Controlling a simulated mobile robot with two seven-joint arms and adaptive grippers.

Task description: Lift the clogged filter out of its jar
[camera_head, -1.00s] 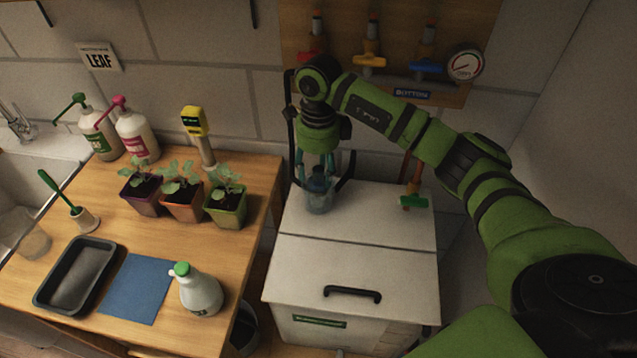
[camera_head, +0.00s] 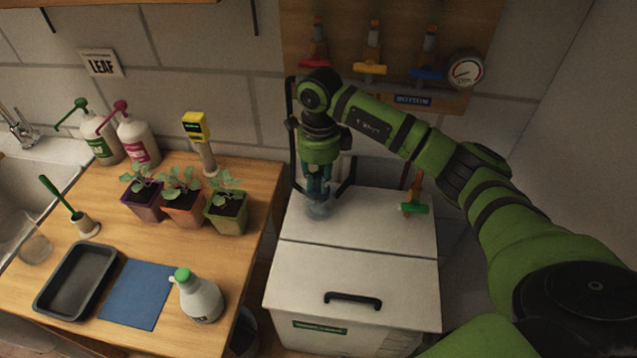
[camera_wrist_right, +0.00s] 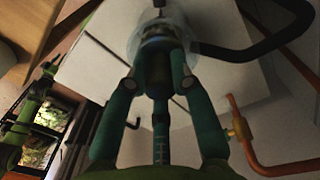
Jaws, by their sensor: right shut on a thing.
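A clear jar (camera_head: 320,209) stands on the back of the white cabinet's top, below my right gripper (camera_head: 319,188). In the right wrist view the jar (camera_wrist_right: 163,31) is see-through, and my right gripper (camera_wrist_right: 162,62) points into it. The two teal fingers are shut on a dark cylindrical piece, the filter (camera_wrist_right: 157,78), which shows between them. The fingers hide most of the filter, and how deep it sits in the jar is hard to tell.
The white cabinet (camera_head: 350,272) has a black handle (camera_head: 353,300). A green-handled valve (camera_head: 413,208) stands right of the jar. Left, a wooden bench (camera_head: 235,265) holds potted seedlings (camera_head: 183,205), a tray (camera_head: 48,302), a blue mat (camera_head: 138,293) and a spray bottle (camera_head: 200,299).

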